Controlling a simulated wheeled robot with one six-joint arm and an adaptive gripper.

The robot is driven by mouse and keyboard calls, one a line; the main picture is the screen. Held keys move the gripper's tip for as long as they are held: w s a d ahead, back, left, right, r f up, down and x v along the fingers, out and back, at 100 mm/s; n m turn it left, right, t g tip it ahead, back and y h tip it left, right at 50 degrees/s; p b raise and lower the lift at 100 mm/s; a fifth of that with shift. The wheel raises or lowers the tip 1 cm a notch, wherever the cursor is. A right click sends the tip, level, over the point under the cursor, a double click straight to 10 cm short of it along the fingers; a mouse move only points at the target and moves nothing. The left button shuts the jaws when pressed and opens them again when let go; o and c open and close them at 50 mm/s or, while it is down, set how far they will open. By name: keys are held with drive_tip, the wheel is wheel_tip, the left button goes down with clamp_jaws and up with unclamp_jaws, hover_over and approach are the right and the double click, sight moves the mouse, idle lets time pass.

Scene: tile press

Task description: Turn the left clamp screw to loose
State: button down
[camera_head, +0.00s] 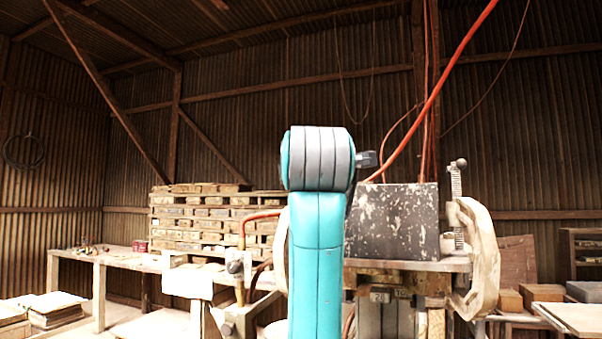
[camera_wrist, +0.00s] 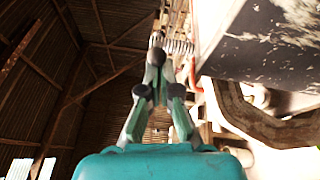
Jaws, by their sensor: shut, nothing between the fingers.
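My gripper (camera_wrist: 158,56) is shut and empty, its fingertips together in the upper middle of the wrist view. The left clamp screw (camera_wrist: 180,46), a pale threaded rod, shows just beyond and to the right of the fingertips. The fingers overlap its near end, so I cannot tell whether they touch it. In the head view my teal arm hides this screw and my gripper. Only a pale sliver of the left clamp (camera_head: 281,255) shows beside the arm.
A dark, paint-flecked block (camera_head: 393,222) stands on the press, also large in the wrist view (camera_wrist: 265,40). The right clamp (camera_head: 480,258) has an upright screw (camera_head: 457,208). An orange hose (camera_head: 440,85) hangs above.

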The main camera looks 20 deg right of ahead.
drive_tip(key=n+y, duration=0.1)
drive_tip(key=y, duration=0.1)
drive_tip(key=d+n+y, duration=0.2)
drive_tip(key=y, duration=0.1)
drive_tip(key=shift+s+d+n+t+y, duration=0.15)
drive_tip(key=shift+s+n+t+y, duration=0.1)
drive_tip(key=shift+n+t+y, duration=0.05)
drive_tip(key=shift+w+d, duration=0.2)
drive_tip(key=shift+d, duration=1.15)
